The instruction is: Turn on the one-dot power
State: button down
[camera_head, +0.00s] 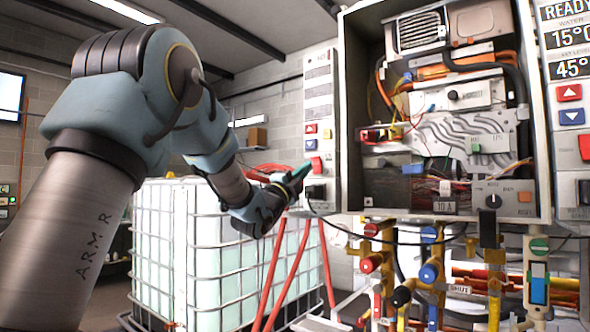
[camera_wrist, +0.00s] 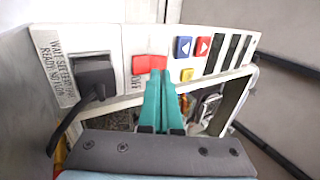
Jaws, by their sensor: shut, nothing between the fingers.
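My gripper (camera_wrist: 160,74) is shut and empty, its teal fingers together. In the wrist view its tips lie over the lower edge of a red power switch (camera_wrist: 147,63) marked OFF; I cannot tell whether they touch. In the head view my gripper (camera_head: 303,171) is beside the same red switch (camera_head: 316,165) on the narrow left panel (camera_head: 320,82). Another red switch (camera_head: 586,147) is on the right panel (camera_head: 565,100). No dot marking is readable on either panel.
A black plug with a cable (camera_wrist: 95,80) sits beside the switch. Blue (camera_wrist: 183,46), red (camera_wrist: 203,46) and yellow (camera_wrist: 187,75) buttons are on its other side. The open heater cabinet (camera_head: 445,120) stands right of the panel, with pipes and valves below. A caged white tank (camera_head: 215,250) is behind my arm.

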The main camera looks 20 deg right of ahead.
aim_at(315, 160)
jog(key=shift+p+x, duration=0.45)
jog(key=shift+x, duration=0.85)
jog(key=shift+r, duration=0.1)
jog(key=shift+d+r+y, duration=0.1)
jog(key=shift+r+y, duration=0.2)
jog(key=shift+y, duration=0.1)
jog(key=shift+w+f, duration=0.1)
jog(key=shift+f, duration=0.05)
